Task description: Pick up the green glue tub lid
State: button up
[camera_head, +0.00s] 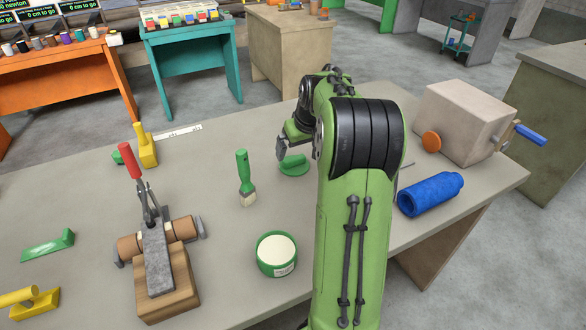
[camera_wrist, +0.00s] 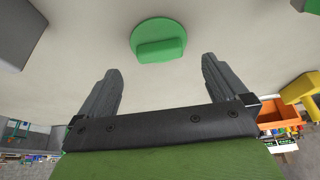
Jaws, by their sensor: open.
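The green glue tub lid (camera_head: 293,167) lies on the grey table, a round disc with a raised bar handle on top. In the wrist view the lid (camera_wrist: 158,40) is beyond the fingertips, roughly centred between the two fingers. My gripper (camera_wrist: 158,75) is open and empty, with its fingers apart and not touching the lid. In the head view my gripper (camera_head: 282,147) is just above and left of the lid, partly hidden by my own arm. The open glue tub (camera_head: 277,254), green with a pale top and a label, stands nearer the front of the table.
A clamp on a wooden block (camera_head: 165,290) stands at the front left. A blue cylinder (camera_head: 431,194) and a beige box with a crank (camera_head: 463,120) are on the right. The tabletop (camera_head: 215,210) around the lid is mostly clear.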

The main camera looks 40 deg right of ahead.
aim_at(295, 158)
jog(key=b+x, duration=0.2)
jog(key=x, duration=0.4)
jog(key=shift+w+d, duration=0.1)
jog(key=shift+w, duration=0.15)
jog(key=shift+s+r, duration=0.1)
jog(key=shift+c, duration=0.6)
jog(key=c, duration=1)
